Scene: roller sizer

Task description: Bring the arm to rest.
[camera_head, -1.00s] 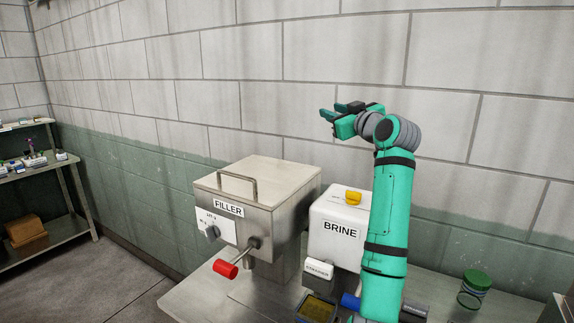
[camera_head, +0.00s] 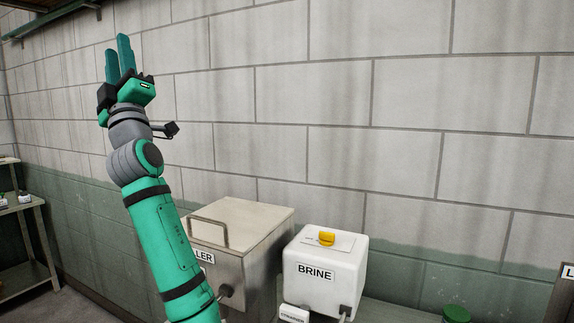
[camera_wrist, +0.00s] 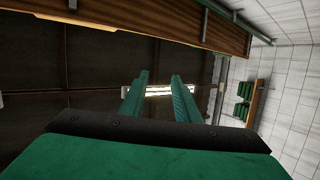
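My gripper (camera_head: 118,48) is raised high at the left of the head view, its two green fingers pointing up. It stands in front of the tiled wall and holds nothing. In the wrist view my gripper (camera_wrist: 159,78) shows a clear gap between its fingers, with a bright ceiling light (camera_wrist: 165,90) visible through the gap. My green arm runs up from the bottom of the head view and partly covers the steel filler box (camera_head: 246,228).
The white BRINE box (camera_head: 322,272) with a yellow knob (camera_head: 327,238) stands right of the filler. A green-lidded jar (camera_head: 456,314) shows at the bottom right. Shelving (camera_head: 32,232) stands at far left. A wooden shelf (camera_wrist: 160,22) is overhead.

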